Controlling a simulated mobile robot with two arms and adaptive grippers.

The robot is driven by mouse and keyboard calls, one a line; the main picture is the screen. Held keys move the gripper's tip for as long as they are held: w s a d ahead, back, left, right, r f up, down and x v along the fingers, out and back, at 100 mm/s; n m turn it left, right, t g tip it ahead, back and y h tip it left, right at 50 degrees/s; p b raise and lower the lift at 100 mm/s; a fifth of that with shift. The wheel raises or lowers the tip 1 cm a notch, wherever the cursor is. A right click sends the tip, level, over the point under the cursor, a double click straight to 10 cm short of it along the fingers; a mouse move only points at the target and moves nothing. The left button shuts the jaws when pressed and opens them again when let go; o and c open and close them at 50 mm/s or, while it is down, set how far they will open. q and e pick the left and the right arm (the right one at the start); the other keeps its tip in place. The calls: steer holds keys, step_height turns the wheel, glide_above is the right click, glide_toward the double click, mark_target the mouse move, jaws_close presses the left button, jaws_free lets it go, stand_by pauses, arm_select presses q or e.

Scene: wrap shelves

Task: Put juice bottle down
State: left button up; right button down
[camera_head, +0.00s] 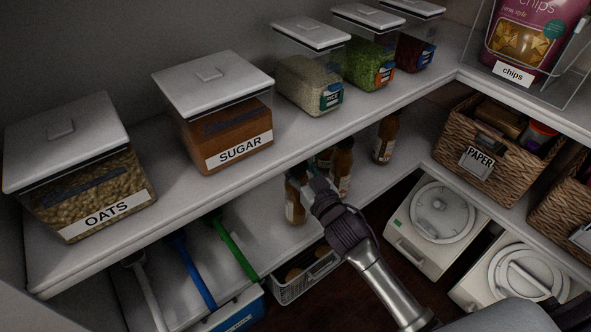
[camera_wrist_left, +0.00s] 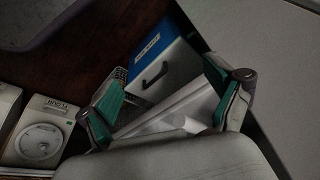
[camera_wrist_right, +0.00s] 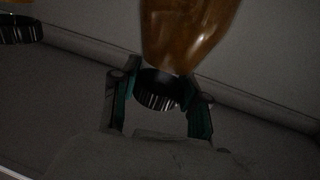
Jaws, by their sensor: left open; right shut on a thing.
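An amber juice bottle with a black cap (camera_wrist_right: 158,88) is between the fingers of my right gripper (camera_wrist_right: 160,106), which is shut on it near the cap. In the head view my right gripper (camera_head: 318,188) is among the bottles on the lower shelf, and the held bottle (camera_head: 294,204) appears upright beside it, partly hidden. I cannot tell whether its base touches the shelf. Two similar bottles stand further right, one close behind the gripper (camera_head: 343,162) and one apart (camera_head: 385,138). My left gripper (camera_wrist_left: 166,98) is open and empty; it shows only in the left wrist view.
The upper shelf (camera_head: 365,105) lies above the bottles, with oats (camera_head: 98,196), sugar (camera_head: 225,125) and other containers on it. A wire basket (camera_head: 305,280) and several colored-handled bins are below left.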

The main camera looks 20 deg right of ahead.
arm_select(q)
steer(key=shift+v, duration=0.9)
arm_select(e)
steer(key=shift+w+a+f, duration=0.15)
steer(key=shift+w+f, duration=0.1)
steer(key=shift+w, duration=0.1)
arm_select(q)
steer(key=shift+w, duration=0.1)
steer(key=shift+r, duration=0.2)
arm_select(e)
steer(key=shift+f, duration=0.15)
arm_select(q)
steer(key=shift+r, duration=0.1)
arm_select(e)
steer(key=c, duration=0.6)
jaws_free()
